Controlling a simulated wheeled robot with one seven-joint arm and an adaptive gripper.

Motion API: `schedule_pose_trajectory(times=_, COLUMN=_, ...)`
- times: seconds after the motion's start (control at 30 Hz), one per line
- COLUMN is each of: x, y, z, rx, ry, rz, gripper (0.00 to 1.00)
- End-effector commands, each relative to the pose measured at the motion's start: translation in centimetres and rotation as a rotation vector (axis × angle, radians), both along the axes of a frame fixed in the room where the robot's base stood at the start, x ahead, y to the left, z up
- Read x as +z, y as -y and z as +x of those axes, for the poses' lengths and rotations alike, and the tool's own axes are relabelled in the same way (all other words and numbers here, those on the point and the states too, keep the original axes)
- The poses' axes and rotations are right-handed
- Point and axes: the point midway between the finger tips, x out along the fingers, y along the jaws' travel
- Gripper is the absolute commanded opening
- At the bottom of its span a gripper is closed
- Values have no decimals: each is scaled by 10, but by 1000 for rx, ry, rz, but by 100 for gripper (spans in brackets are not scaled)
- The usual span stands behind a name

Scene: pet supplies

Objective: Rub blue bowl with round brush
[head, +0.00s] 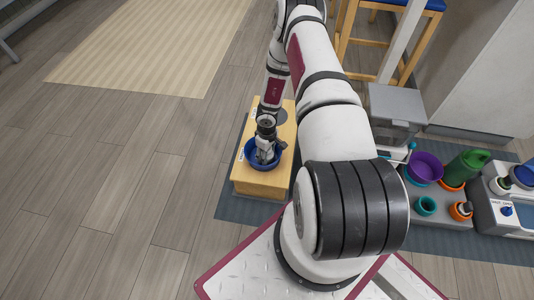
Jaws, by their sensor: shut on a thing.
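The blue bowl (250,162) sits on a light wooden block (262,187) in the middle of the head view. My gripper (264,153) reaches down into the bowl from above. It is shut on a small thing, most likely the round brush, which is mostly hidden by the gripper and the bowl. I cannot tell whether the brush touches the bowl's inside.
A grey tray at the right holds a purple bowl (425,167), a green bottle (467,166), a teal cup (426,206) and an orange item (460,211). A grey box (397,104) stands behind. Floor at the left is clear.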

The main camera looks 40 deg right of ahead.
Motion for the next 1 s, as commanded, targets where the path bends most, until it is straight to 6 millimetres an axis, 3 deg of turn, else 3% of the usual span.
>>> schedule_pose_trajectory(times=0.47, x=-6, y=-1, z=1, rx=-1, ry=0, rz=0, gripper=26)
schedule_pose_trajectory(times=1.0, x=-5, y=-9, z=35, rx=-2, ry=0, rz=0, gripper=26)
